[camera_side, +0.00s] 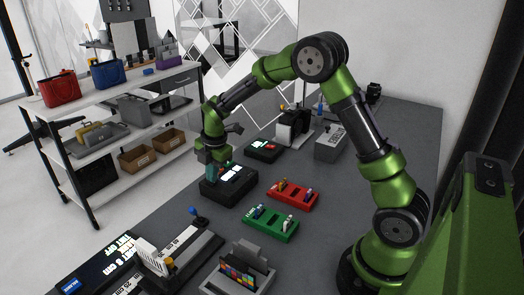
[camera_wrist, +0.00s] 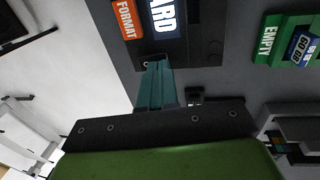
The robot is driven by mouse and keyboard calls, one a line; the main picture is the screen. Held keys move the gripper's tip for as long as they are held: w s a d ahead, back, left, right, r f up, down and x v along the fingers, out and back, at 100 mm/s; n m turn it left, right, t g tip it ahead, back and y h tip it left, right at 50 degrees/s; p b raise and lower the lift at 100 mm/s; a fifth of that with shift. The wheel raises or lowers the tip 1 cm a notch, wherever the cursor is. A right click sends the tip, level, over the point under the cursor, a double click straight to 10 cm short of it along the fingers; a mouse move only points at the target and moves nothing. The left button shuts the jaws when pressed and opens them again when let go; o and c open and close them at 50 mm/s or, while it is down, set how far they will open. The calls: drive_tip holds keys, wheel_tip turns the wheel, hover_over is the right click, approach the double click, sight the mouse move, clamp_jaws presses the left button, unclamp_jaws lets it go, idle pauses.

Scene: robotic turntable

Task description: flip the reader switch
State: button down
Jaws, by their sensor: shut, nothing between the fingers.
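The reader (camera_side: 230,192) is a black box on the grey table, with a lit white display on top. In the wrist view the reader (camera_wrist: 205,48) shows at the top, with an orange "FORMAT" label and a lit screen whose visible letters end in "ARD". My gripper (camera_side: 212,181) points down at the reader's left part. Its teal fingers (camera_wrist: 157,68) are shut and empty, with their tips over the reader's near edge. A small round metallic part shows right beside the tips. I cannot clearly make out the switch, and I cannot tell whether the fingers touch it.
A green tray (camera_side: 270,225) and a red tray (camera_side: 293,194), both holding small items, lie right of the reader. Another black device (camera_side: 263,150) stands behind. A grey rack with coloured pieces (camera_side: 240,272) and a device with a blue-knobbed lever (camera_side: 193,212) are in front.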

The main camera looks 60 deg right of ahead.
wheel_tip(320, 180, up, 13)
drive_tip(key=s, duration=0.2)
idle(0.3)
drive_tip(key=shift+w+d+r, duration=0.2)
drive_tip(key=shift+w, duration=0.45)
drive_tip(key=shift+f, duration=0.1)
drive_tip(key=f, duration=0.4)
drive_tip(key=w+f, duration=0.1)
drive_tip(key=f, duration=0.3)
drive_tip(key=w+f, duration=0.1)
drive_tip(key=f, duration=0.3)
drive_tip(key=shift+w+f, duration=0.1)
drive_tip(key=shift+f, duration=0.15)
drive_tip(key=shift+w+f, duration=0.15)
drive_tip(key=shift+f, duration=0.45)
